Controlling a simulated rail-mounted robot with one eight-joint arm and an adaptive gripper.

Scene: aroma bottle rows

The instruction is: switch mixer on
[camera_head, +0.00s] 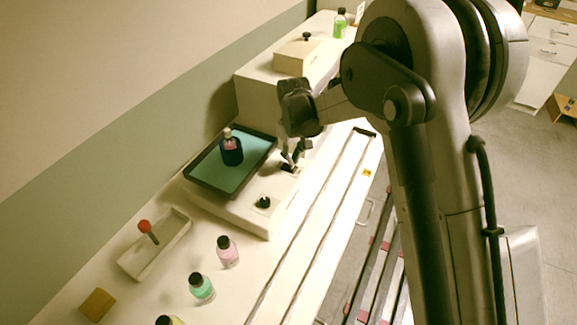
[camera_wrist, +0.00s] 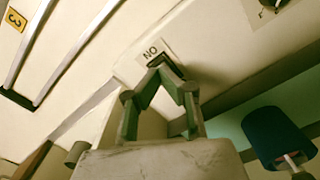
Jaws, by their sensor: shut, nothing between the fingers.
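The mixer (camera_head: 240,214) is a white unit with a teal pad (camera_head: 222,175) in a dark rim on top. A dark blue bottle (camera_head: 232,152) stands on the pad, and it also shows in the wrist view (camera_wrist: 275,135). A black knob (camera_head: 263,203) sits at the mixer's front corner. My gripper (camera_head: 290,162) is shut and empty, over the mixer's front edge. In the wrist view its fingertips (camera_wrist: 166,68) meet at a dark switch beside the ON label (camera_wrist: 152,50). The fingers partly hide the switch; I cannot tell its position or whether they touch it.
A pink bottle (camera_head: 228,252) and a green bottle (camera_head: 202,288) stand in front of the mixer, near a white tray (camera_head: 136,262) with a red-topped tool (camera_head: 147,230). A taller white box (camera_head: 262,88) stands behind. Rails (camera_head: 318,220) run along the right.

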